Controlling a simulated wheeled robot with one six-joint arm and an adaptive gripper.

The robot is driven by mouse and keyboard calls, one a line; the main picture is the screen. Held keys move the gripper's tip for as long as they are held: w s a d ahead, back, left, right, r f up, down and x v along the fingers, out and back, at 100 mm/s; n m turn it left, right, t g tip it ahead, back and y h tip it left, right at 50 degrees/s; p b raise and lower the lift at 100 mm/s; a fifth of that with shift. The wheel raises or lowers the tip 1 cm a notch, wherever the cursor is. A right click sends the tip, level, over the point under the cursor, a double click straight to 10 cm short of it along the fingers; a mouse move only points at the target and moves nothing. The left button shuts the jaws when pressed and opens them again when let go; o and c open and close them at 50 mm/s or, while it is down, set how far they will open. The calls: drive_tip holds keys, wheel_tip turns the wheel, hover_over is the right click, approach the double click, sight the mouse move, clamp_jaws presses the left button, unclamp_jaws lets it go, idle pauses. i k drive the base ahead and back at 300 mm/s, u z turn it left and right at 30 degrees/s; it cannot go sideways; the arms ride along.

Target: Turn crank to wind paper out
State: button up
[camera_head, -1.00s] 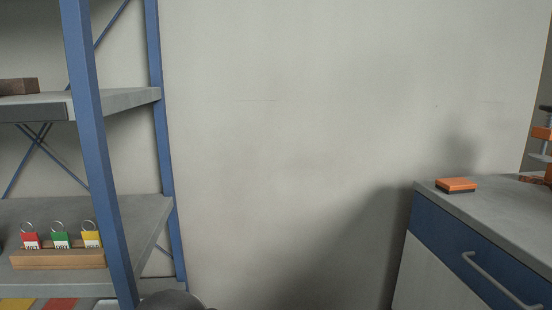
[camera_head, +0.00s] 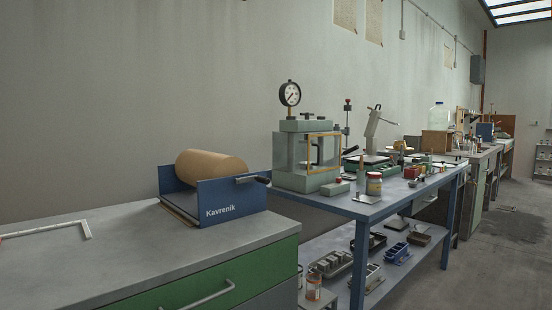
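A blue paper dispenser marked "Kavrenik" (camera_head: 226,201) stands at the right end of the grey bench top (camera_head: 110,244). A brown paper roll (camera_head: 212,168) lies across between its side plates. A small dark crank handle (camera_head: 253,179) sticks out near the top of the side plate facing me. A strip of the dispenser's base shows at its lower left; I cannot tell whether paper hangs out there. My gripper is not in view.
A blue-framed table (camera_head: 378,208) adjoins on the right, with a press and round gauge (camera_head: 290,94), jars and tools. A white-and-red bar (camera_head: 45,232) lies at the bench's left. A drawer handle (camera_head: 198,297) juts from the green front. Grey floor (camera_head: 496,250) is open at right.

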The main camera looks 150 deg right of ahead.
sight(192, 167)
drive_tip(key=u, duration=5.7)
drive_tip(key=i, duration=1)
drive_tip(key=u, duration=0.9)
